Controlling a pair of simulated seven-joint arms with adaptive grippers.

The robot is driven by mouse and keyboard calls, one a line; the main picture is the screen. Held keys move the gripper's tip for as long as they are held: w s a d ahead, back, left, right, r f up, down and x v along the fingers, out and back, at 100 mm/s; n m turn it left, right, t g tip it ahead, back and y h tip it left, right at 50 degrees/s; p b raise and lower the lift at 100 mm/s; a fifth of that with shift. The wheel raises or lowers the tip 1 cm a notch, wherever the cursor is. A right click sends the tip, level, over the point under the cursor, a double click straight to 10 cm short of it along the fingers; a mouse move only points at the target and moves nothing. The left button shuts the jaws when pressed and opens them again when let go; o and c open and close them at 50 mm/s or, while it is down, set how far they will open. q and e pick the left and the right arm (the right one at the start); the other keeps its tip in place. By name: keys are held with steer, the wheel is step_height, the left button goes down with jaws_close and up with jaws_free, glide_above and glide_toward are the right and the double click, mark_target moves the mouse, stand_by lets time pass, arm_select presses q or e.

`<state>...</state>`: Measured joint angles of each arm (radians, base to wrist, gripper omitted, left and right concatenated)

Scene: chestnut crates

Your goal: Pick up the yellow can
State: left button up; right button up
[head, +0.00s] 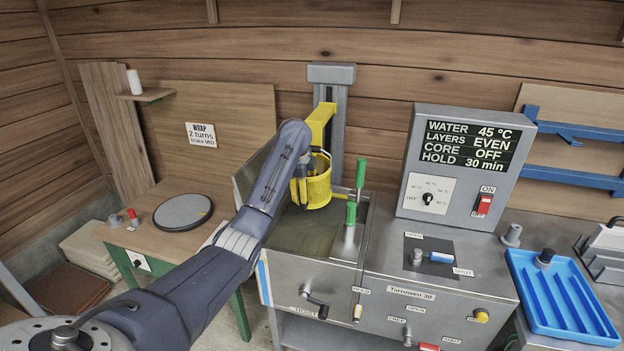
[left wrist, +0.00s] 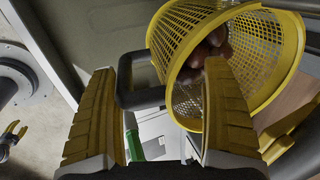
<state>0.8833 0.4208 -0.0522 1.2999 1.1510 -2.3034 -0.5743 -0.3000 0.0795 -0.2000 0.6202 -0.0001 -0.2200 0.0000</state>
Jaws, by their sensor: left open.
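The yellow can (head: 318,188) is a perforated basket under a yellow bracket, above the open tank of the steel machine. In the left wrist view the can (left wrist: 185,30) looks tilted, with a few reddish-brown lumps (left wrist: 212,48) inside. A dark handle (left wrist: 138,98) at its side shows between my left gripper's fingers. My left gripper (head: 301,188) is at the can's left side in the head view. In the left wrist view its yellow-ridged fingers (left wrist: 160,85) are apart, and the right one overlaps the can. Contact is unclear. My right gripper is not in view.
The yellow bracket (head: 322,118) hangs from a grey column (head: 338,150) behind the can. Green-handled levers (head: 350,213) stand close right of it. A control box (head: 462,165) and blue tray (head: 558,300) are further right. A wooden table (head: 155,232) with a round disc is left.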

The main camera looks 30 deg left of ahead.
arm_select(q)
steer(key=shift+c, duration=0.2)
steer(key=shift+r, duration=0.1)
steer(key=c, duration=1.7)
steer(key=shift+r, duration=0.1)
jaws_close()
